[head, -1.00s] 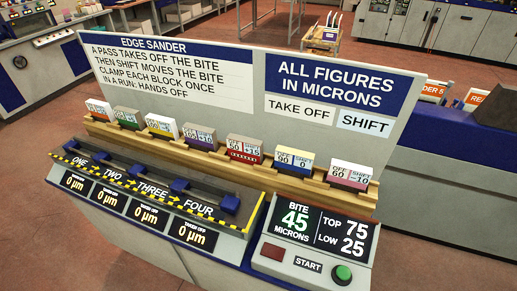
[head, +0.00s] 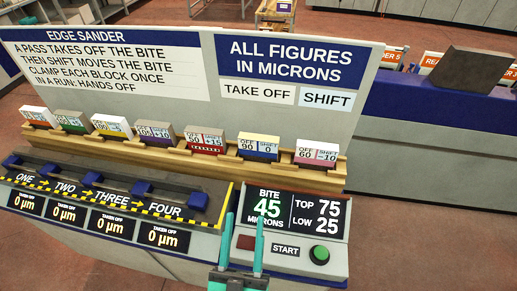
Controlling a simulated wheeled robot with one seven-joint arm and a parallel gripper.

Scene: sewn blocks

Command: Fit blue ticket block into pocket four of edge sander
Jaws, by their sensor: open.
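The blue ticket block (head: 258,147) has a yellow top and a blue band on its card, which reads off 90, shift 0. It stands in the wooden rack behind the edge sander (head: 120,190), second from the right. Pocket four, by the FOUR label (head: 165,209), is at the right end of the dark pocket row, near a blue clamp (head: 199,201). No block shows in the pockets. My gripper (head: 244,220) is open and empty, its teal fingers pointing up in front of the bite display, apart from the block.
Several other blocks stand in the wooden rack (head: 175,160), with the pink ticket block (head: 320,155) to the right. The upright sign board (head: 290,120) rises behind. The console has a display (head: 290,212) and a green start button (head: 319,254).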

